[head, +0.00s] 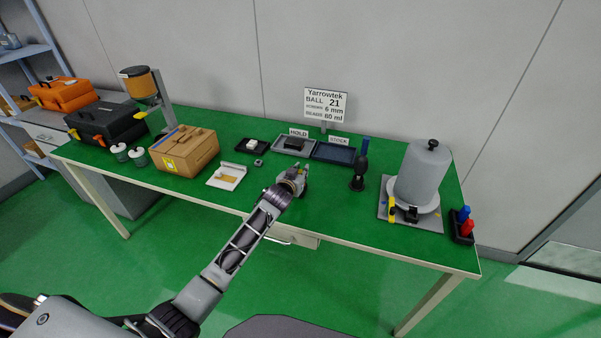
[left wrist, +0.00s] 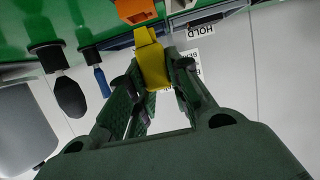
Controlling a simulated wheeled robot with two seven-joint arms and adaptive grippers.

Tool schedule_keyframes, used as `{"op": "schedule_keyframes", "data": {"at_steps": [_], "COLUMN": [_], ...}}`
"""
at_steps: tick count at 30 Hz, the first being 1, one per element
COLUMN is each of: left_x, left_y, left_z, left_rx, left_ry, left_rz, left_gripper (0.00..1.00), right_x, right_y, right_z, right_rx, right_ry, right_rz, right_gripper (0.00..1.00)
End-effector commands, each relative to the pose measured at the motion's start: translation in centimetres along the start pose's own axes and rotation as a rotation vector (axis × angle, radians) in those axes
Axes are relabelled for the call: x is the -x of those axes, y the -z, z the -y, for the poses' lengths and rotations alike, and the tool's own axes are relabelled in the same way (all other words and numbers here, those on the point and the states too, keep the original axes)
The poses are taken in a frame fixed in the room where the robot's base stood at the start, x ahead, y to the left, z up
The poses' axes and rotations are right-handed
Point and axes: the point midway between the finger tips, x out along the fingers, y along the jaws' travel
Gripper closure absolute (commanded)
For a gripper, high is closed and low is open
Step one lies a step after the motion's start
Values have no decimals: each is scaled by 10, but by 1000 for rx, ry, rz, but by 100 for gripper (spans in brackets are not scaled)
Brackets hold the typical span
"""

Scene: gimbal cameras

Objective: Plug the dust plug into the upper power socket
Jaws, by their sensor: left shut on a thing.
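My left gripper (head: 293,183) is low over the middle of the green bench, in front of the HOLD tray. In the left wrist view its fingers (left wrist: 155,85) are shut on a yellow piece (left wrist: 152,58). An orange part (left wrist: 136,10) shows just beyond the yellow piece; I cannot tell whether the two are joined. The gripper hides the held piece in the head view. I cannot make out a dust plug or an upper power socket for certain in either view. My right gripper is not in view.
Behind the gripper are the HOLD tray (head: 278,145) and the STOCK tray (head: 333,159). A black blower bulb (head: 358,178) and a grey bell cover (head: 420,178) stand to the right.

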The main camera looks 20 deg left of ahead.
Motion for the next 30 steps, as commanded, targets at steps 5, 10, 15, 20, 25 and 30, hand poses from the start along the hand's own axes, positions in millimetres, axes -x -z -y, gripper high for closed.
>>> {"op": "schedule_keyframes", "data": {"at_steps": [5, 10, 15, 20, 25, 30], "left_x": [-1, -2, -2, -3, -4, -5], "left_y": [-3, -5, -8, -10, -13, -15], "left_z": [0, 0, 0, 0, 0, 0], "left_rx": [0, 0, 0, 0, 0, 0], "left_ry": [0, 0, 0, 0, 1, 1], "left_rz": [0, 0, 0, 0, 0, 1], "left_gripper": [100, 100, 100, 100, 100, 100], "right_x": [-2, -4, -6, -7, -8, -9], "right_y": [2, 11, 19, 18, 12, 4], "right_z": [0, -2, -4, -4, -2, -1], "right_rx": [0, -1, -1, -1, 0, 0], "right_ry": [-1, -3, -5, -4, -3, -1], "right_rz": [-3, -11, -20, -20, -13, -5], "right_gripper": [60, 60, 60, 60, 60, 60]}}
